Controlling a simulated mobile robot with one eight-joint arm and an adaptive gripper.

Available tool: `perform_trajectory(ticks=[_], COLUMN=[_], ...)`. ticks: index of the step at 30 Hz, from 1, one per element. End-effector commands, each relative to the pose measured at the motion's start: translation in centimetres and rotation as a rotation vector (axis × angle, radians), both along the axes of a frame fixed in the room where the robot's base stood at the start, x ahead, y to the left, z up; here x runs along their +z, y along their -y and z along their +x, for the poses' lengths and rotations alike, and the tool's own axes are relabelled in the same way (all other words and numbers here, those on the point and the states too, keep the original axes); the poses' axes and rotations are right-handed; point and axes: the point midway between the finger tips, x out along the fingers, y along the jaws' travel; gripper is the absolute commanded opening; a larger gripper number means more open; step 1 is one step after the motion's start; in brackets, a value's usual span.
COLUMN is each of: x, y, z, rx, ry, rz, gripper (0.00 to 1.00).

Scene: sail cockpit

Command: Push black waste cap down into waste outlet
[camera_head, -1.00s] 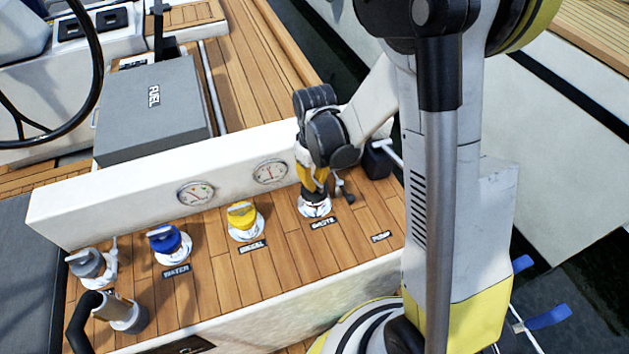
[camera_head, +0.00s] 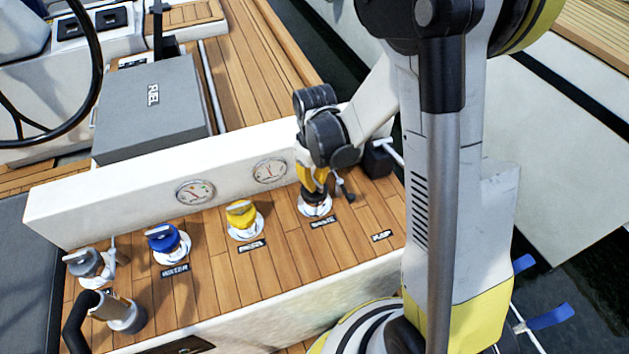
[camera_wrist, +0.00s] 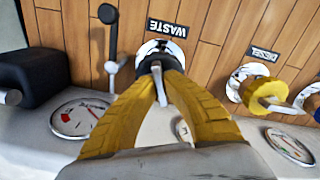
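The round metal waste outlet (camera_head: 316,211) is set in the teak deck behind the WASTE label, and its rim also shows in the wrist view (camera_wrist: 150,46). The black waste cap (camera_wrist: 155,64) is at the outlet, with a grey handle pointing back between my fingers. My gripper (camera_head: 313,192) points down over the outlet. In the wrist view, the yellow fingers of my gripper (camera_wrist: 161,73) converge on the cap from both sides. The fingers hide much of the cap, so I cannot tell how deep it sits.
The yellow diesel cap (camera_head: 241,214) and blue water cap (camera_head: 165,239) stand to the left. A black-knobbed lever (camera_wrist: 110,50) rises close beside my gripper. A white gauge panel (camera_head: 120,200) and a black box (camera_head: 377,160) stand behind.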

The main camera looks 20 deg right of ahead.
Motion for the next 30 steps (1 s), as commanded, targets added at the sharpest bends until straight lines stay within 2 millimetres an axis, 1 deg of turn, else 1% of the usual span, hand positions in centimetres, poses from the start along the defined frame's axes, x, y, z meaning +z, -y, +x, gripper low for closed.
perform_trajectory(ticks=[8,9,20,23,30], x=[-0.6,-0.5,-0.3,0.3,2.5], y=[0.0,0.0,0.0,0.0,0.0], z=[0.0,0.0,0.0,0.0,0.0], rx=[0.000,0.000,0.000,0.000,0.000], ry=[0.000,0.000,0.000,0.000,0.000], rz=[0.000,0.000,0.000,0.000,0.000], gripper=[0.00,0.14,0.14,0.14,0.14])
